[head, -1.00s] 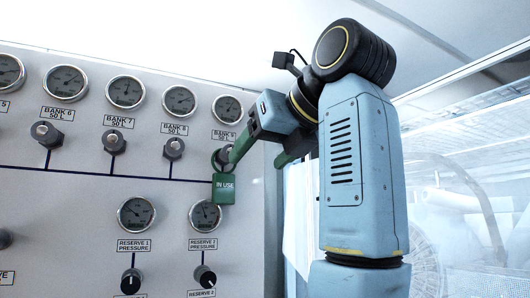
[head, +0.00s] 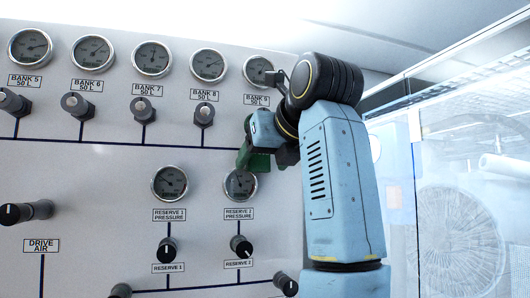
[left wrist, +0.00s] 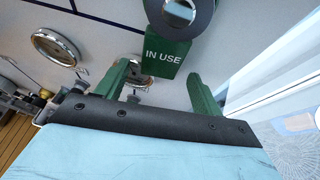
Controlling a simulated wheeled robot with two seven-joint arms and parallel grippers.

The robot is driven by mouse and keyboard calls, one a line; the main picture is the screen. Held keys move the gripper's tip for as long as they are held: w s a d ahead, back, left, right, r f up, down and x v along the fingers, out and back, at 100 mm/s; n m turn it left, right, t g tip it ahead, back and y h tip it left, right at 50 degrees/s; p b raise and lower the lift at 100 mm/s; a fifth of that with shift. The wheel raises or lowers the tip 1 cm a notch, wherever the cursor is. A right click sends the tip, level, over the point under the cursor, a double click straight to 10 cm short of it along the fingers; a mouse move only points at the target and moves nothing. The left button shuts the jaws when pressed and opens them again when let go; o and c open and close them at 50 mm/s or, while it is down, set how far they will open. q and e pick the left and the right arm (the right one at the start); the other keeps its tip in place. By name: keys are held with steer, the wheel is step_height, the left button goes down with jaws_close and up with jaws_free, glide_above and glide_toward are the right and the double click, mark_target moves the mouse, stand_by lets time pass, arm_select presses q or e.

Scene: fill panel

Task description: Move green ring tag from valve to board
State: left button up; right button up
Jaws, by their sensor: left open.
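The green tag (left wrist: 163,56), lettered IN USE, hangs at a round grey valve knob (left wrist: 181,11) at the top of the left wrist view. My left gripper (left wrist: 160,71) is open, its two green fingers apart on either side below the tag, with nothing held between them. In the head view my left gripper (head: 246,150) is in front of the panel, just above the Reserve 2 gauge. There the arm and fingers hide the valve under the rightmost bank gauge, and I cannot separate the tag from the green fingers. The board cannot be made out. My right gripper is out of view.
The grey panel (head: 100,180) carries several bank gauges and valve knobs. The Reserve 2 gauge (head: 240,185) and its knob (head: 241,246) are close below the gripper. A glazed area with a round fan-like shape (head: 460,235) is at the right.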

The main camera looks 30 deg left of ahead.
arm_select(q)
steer(key=shift+s, duration=0.1)
steer(key=shift+c, duration=1)
steer(key=c, duration=0.9)
steer(key=shift+o, duration=0.2)
steer(key=shift+r, duration=0.1)
steer(key=shift+r, duration=0.1)
steer(key=shift+r, duration=0.35)
steer(key=shift+d, duration=0.1)
